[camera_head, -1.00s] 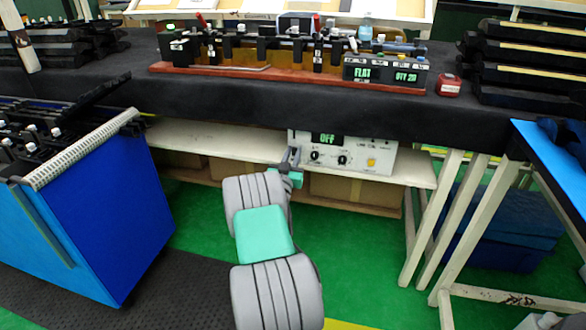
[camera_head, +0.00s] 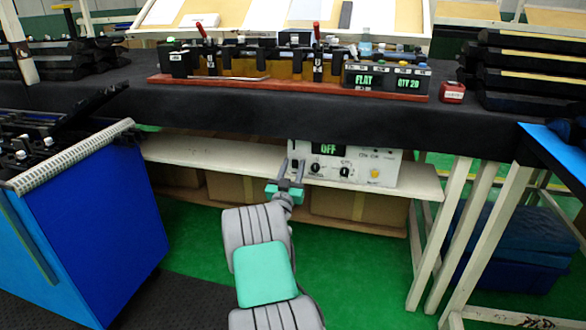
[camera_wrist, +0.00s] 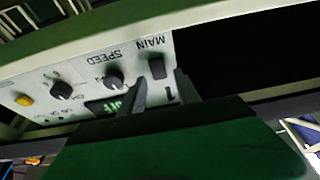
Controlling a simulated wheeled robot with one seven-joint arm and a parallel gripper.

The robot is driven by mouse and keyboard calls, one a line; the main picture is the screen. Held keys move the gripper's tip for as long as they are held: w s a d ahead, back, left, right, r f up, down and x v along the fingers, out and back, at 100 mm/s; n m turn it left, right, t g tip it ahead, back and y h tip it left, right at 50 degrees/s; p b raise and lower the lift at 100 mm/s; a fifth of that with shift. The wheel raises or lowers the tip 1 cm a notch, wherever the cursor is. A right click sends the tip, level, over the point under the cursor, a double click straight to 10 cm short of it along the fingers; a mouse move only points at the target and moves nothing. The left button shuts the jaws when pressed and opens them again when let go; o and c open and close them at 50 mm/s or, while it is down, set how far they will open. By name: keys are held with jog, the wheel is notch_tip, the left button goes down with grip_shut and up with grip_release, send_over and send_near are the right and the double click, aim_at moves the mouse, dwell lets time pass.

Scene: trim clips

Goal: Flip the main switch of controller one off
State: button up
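The white controller box (camera_head: 385,170) stands on the shelf under the black-covered bench. Its green display (camera_head: 328,149) reads OFF. In the wrist view the controller (camera_wrist: 85,62) appears upside down, with the labels MAIN and SPEED and a "1" on its panel. The dark main switch (camera_wrist: 157,68) is beneath MAIN in that view, near the panel's end. My gripper (camera_head: 291,168) is in front of the controller's left end. Its two fingers (camera_wrist: 163,92) are apart with nothing between them, pointing at the switch area. I cannot tell whether they touch the panel. The switch's tilt is unclear.
The white shelf (camera_head: 215,155) runs left of the controller, with cardboard boxes (camera_head: 340,202) below. The black bench (camera_head: 250,115) overhangs it. A blue cabinet (camera_head: 95,225) stands at left, white table legs (camera_head: 470,235) at right. Green floor lies between.

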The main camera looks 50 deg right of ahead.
jog(key=v, duration=0.8)
jog(key=shift+d, duration=0.1)
